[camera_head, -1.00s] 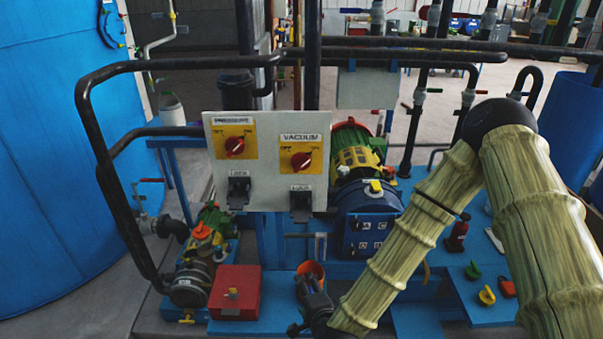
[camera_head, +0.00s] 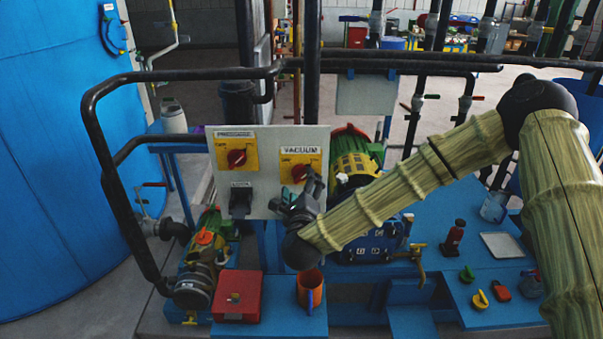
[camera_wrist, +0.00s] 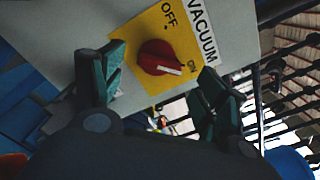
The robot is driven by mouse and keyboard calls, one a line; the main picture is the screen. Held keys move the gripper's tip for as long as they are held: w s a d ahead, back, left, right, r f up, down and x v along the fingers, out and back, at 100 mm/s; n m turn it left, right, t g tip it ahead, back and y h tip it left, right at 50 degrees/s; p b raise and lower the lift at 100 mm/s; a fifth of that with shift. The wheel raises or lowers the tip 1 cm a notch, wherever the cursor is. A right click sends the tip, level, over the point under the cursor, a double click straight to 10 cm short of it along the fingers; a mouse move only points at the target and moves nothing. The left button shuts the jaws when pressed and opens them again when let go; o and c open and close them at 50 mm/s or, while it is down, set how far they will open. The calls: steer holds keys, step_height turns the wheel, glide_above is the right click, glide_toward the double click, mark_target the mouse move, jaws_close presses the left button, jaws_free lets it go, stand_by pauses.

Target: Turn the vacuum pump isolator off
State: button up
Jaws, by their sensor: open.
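The vacuum pump isolator is a red rotary knob (camera_wrist: 160,58) on a yellow plate (camera_wrist: 152,22) marked OFF and ON, under a VACUUM label (camera_head: 300,150). In the wrist view the knob's white mark points toward ON. My gripper (camera_wrist: 158,88) is open, with its dark green fingers on either side of the knob and short of it; no contact shows. In the head view my gripper (camera_head: 303,190) is in front of the panel's right half, partly covering the vacuum switch and hiding the black socket below it.
A second red knob (camera_head: 237,158) on a yellow plate sits left on the same grey panel (camera_head: 262,139). Black pipes (camera_head: 180,73) frame the panel. A red box (camera_head: 239,297) and an orange cup (camera_head: 310,287) stand below. A blue tank (camera_head: 60,170) fills the left.

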mark_target(302, 178)
steer(key=shift+w+p, duration=0.7)
steer(key=shift+w, duration=1.7)
steer(key=shift+c, duration=0.2)
steer(key=c, duration=1)
